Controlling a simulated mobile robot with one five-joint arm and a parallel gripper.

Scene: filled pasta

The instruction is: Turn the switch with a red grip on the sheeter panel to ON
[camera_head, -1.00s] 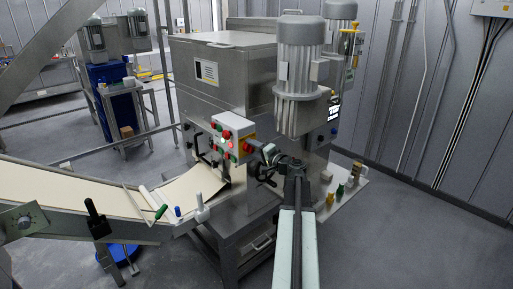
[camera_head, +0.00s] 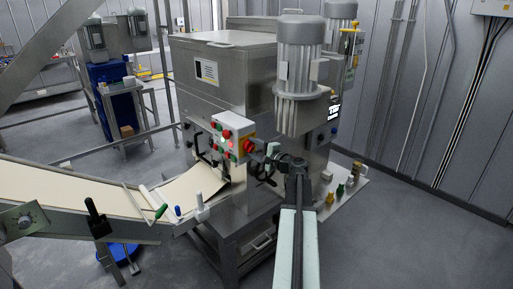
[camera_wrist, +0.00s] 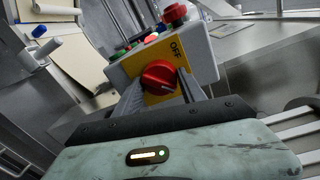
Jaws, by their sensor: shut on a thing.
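The switch with a red grip (camera_wrist: 158,76) sits on a yellow plate at the end of the sheeter panel (camera_wrist: 200,58). The word OFF shows on the plate beside it. In the head view the red grip (camera_head: 248,146) is at the right end of the grey panel (camera_head: 222,142). My gripper (camera_wrist: 160,88) is at the switch, with one finger on each side of the red grip, and is shut on it. Which position the grip points to is hard to tell. An ON label does not show.
A red push button (camera_wrist: 175,14) and several coloured buttons stand on the same panel close to my fingers. A handwheel (camera_head: 263,168) is below my gripper. A dough belt (camera_head: 70,197) runs at the left. The floor at the right is clear.

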